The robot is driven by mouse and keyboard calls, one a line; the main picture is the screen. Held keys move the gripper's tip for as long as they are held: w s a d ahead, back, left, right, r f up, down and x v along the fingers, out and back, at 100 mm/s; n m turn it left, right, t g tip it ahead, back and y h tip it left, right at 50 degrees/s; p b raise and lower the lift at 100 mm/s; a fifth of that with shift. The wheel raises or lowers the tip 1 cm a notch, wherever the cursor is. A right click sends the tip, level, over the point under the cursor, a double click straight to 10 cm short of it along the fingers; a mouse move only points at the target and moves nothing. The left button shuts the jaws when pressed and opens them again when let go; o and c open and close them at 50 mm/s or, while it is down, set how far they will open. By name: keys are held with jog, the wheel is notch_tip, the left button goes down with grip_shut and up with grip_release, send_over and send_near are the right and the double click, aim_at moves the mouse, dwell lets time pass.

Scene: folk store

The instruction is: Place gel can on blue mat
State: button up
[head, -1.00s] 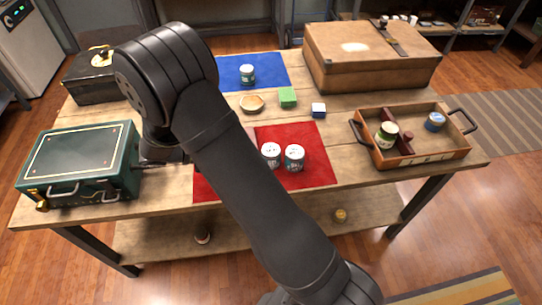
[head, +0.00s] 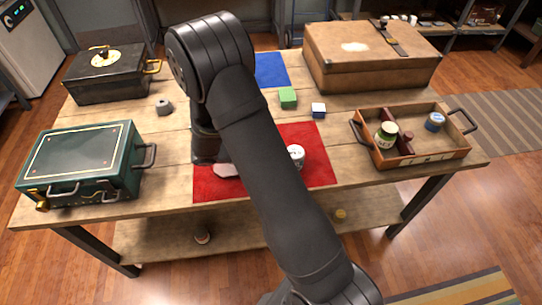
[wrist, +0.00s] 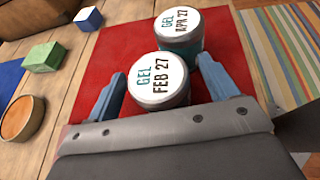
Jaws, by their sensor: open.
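In the wrist view, a white-lidded can marked GEL FEB 27 (wrist: 160,80) stands upright on the red mat (wrist: 105,62). My gripper (wrist: 160,75) has its blue fingers apart, one on each side of this can. A second can, marked GEL APR 27 (wrist: 180,28), stands just beyond it. In the head view, one white-topped can (head: 297,156) shows beside my arm on the red mat; my arm hides the other and my gripper. The blue mat (head: 271,70) lies at the back of the table, partly hidden by my arm. Its edge shows in the wrist view (wrist: 9,75).
A green block (head: 287,98) and a small blue-white block (head: 318,110) sit between the mats. A round wooden bowl (wrist: 22,118) is near the blue mat. A brown case (head: 370,55), wooden tray (head: 445,152), green box (head: 80,160) and black box (head: 105,75) surround the workspace.

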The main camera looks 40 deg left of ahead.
jog(key=c, duration=1.2)
